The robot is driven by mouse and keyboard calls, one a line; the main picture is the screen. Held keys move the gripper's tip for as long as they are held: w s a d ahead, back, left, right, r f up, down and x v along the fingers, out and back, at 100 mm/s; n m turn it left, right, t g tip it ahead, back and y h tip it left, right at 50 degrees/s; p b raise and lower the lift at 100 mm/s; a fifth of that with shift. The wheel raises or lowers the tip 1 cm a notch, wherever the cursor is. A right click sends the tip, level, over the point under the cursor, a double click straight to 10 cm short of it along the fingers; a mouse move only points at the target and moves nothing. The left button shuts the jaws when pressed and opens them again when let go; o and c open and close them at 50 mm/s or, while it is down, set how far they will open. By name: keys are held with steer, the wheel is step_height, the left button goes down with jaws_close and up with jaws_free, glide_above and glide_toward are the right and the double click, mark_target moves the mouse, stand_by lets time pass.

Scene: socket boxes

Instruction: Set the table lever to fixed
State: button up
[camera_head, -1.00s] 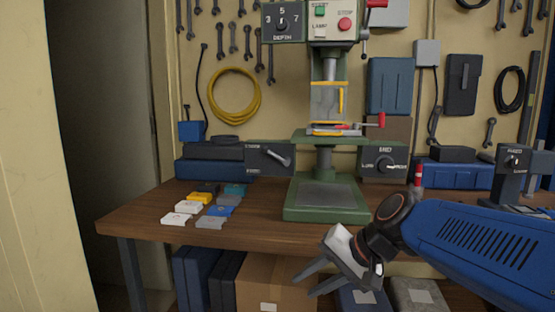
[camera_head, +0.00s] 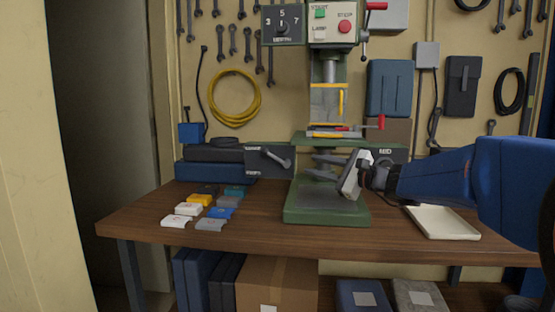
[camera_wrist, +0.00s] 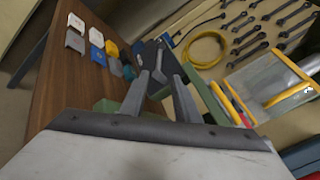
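A dark box with a grey lever (camera_head: 278,159) stands left of the green drill press (camera_head: 325,205). The lever handle slants down to the right, and labels sit at the box's upper and lower left, too small to read. My gripper (camera_head: 316,165) is in front of the press column, right of the lever and apart from it, fingers pointing left. In the wrist view, my gripper (camera_wrist: 160,76) has its two fingers apart with nothing held. The dark lever box (camera_wrist: 152,52) shows beyond the fingertips there, partly hidden by them.
Several coloured socket boxes (camera_head: 200,200) lie at the bench's left. The press table (camera_head: 330,139) with its vise and red handle is above my gripper. A box marked MID (camera_head: 388,153) is partly hidden behind my arm. A cream tray (camera_head: 441,223) sits at the right.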

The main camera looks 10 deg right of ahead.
mark_target(275, 157)
steer(key=x, duration=1.6)
steer(key=shift+w+a, duration=0.2)
steer(key=shift+a, duration=0.1)
jaws_close()
